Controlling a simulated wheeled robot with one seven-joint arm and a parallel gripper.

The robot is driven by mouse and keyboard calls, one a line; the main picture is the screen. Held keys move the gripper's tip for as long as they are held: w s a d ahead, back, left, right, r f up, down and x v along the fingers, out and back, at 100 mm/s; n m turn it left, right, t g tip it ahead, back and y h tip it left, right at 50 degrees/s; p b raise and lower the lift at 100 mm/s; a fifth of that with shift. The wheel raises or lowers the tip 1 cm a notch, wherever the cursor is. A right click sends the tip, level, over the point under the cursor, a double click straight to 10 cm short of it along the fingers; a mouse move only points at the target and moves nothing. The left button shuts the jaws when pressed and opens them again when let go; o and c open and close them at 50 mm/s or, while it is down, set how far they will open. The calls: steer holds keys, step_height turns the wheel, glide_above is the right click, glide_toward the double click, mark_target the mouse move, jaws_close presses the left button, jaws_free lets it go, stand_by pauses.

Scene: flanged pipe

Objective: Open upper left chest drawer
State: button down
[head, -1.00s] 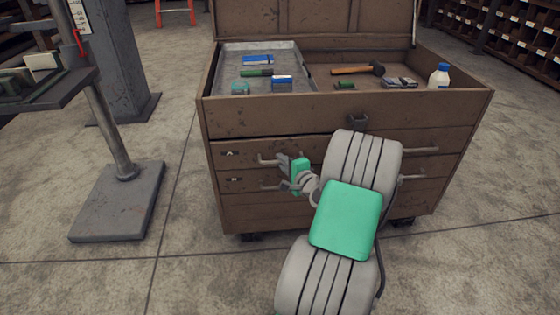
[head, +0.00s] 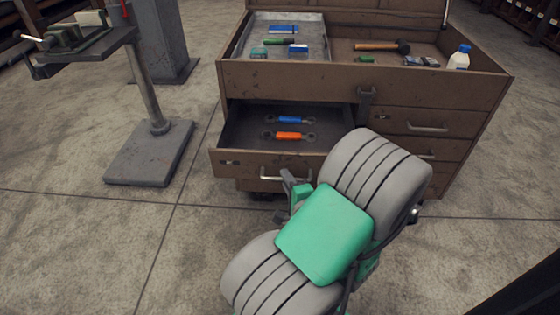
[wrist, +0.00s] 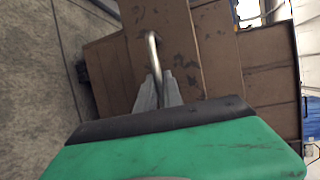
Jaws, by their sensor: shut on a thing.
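The brown chest (head: 330,83) stands ahead with its lid up. Its upper left drawer (head: 232,164) is pulled well out and shows a dark inside. In it lie a blue-handled tool (head: 290,119) and an orange-handled tool (head: 288,135). My gripper (head: 291,187) is at the front of this drawer, shut on its metal handle (head: 270,176). In the wrist view, the fingers (wrist: 158,92) close on the handle bar (wrist: 152,50). My arm hides the right end of the drawer front.
The chest's top tray (head: 262,52) holds several small items; a hammer (head: 382,46) and a white bottle (head: 459,57) lie to its right. A stand with a heavy base (head: 150,155) is at the left. The floor in front is clear.

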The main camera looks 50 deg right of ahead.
steer(key=s+a, duration=0.4)
steer(key=a, duration=0.1)
steer(key=shift+a+p, duration=0.3)
steer(key=shift+a, duration=0.1)
steer(key=c, duration=1.5)
jaws_free()
steer(key=shift+s, duration=0.1)
